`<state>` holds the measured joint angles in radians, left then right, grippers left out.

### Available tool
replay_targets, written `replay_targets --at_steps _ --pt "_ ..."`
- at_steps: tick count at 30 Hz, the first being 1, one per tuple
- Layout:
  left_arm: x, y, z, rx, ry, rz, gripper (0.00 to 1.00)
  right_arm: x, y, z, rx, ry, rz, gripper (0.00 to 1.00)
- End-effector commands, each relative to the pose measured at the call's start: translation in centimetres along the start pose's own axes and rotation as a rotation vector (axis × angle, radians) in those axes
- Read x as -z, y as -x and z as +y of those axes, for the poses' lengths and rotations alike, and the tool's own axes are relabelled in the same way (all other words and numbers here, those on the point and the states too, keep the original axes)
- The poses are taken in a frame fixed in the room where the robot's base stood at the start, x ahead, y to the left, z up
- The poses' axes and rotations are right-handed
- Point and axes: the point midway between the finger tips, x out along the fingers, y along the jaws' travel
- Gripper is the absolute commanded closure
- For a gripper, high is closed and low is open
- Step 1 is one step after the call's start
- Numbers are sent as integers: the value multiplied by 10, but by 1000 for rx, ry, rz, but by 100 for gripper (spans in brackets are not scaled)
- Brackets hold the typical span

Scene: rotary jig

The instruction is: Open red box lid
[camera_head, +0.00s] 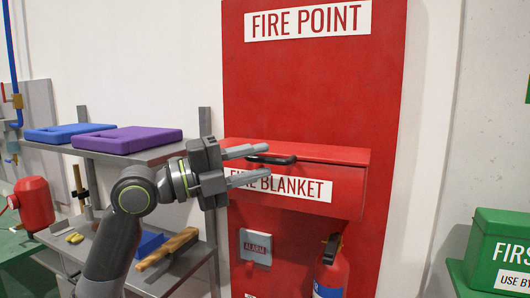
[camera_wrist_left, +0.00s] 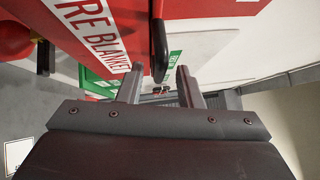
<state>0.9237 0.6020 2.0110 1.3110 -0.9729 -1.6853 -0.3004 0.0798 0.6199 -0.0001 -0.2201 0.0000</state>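The red box (camera_head: 345,190) labelled "FIRE BLANKET" is mounted on a red "FIRE POINT" board. Its lid (camera_head: 335,154) looks shut, with a black handle (camera_head: 271,159) near its front edge. The handle also shows in the left wrist view (camera_wrist_left: 158,48), beside the red box front (camera_wrist_left: 68,38). My left gripper (camera_head: 255,162) is in front of the box at its left side, fingers pointing right. It is open and empty. In the left wrist view the handle is just beyond and between the fingertips (camera_wrist_left: 160,72); contact cannot be told. My right gripper is not in view.
A shelf (camera_head: 165,152) on the left holds a purple case (camera_head: 127,140) and a blue case (camera_head: 70,132). A fire extinguisher (camera_head: 331,272) and an alarm plate (camera_head: 255,247) are below the box. A green first aid box (camera_head: 497,250) stands right. Space right of the board is clear.

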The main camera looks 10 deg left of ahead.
Motion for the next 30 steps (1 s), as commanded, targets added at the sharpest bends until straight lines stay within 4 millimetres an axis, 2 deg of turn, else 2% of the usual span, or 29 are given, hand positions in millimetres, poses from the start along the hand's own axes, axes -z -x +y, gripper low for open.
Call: replay_targets --at_steps 6,18,19,26,30 --pt "0 -17 -1 0 1 1 67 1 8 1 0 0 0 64" --pt "0 -22 0 -1 0 0 67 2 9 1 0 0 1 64" --pt "0 -22 0 -1 0 0 69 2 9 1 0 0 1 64" --pt "0 -22 0 -1 0 0 99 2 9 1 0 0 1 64" --pt "0 -22 0 -1 0 0 100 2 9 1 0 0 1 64"
